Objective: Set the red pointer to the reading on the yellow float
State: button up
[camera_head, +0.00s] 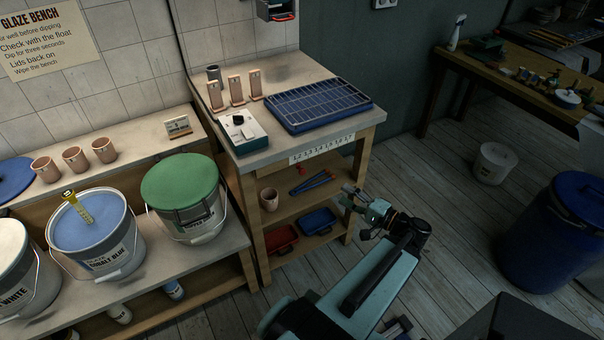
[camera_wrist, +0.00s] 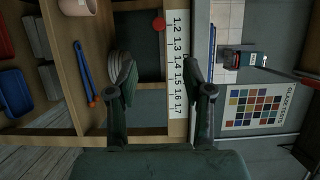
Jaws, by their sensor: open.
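The yellow float (camera_head: 78,207) stands slightly tilted in the cobalt blue glaze bucket at the left; its reading is too small to make out. A white number strip (camera_head: 322,148) runs along the front edge of the small bench. In the wrist view the strip (camera_wrist: 178,65) reads 1.2 to 1.7. The red pointer's round knob (camera_wrist: 158,24) sits beside the strip near the 1.2 end; red also shows just under the strip in the head view (camera_head: 301,168). My gripper (camera_head: 352,198) is open and empty in front of the bench. Its fingers (camera_wrist: 157,75) flank the strip's middle in the wrist view.
A blue rack tray (camera_head: 318,104), a white scale-like device (camera_head: 241,131) and clay test tiles stand on the bench top. Blue-handled tongs (camera_head: 313,182), a cup (camera_head: 269,199) and trays sit on the shelves below. A green-lidded bucket (camera_head: 183,183) stands left of the bench.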

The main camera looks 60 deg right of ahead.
aim_at(304, 172)
jog(key=w+p, duration=0.1)
jog(key=w, duration=0.4)
jog(key=w+p, duration=0.1)
jog(key=w, duration=0.5)
jog(key=w+p, duration=0.1)
jog(key=w, duration=0.5)
jog(key=shift+w+d, duration=0.2)
jog(key=shift+d, duration=0.15)
grip_shut()
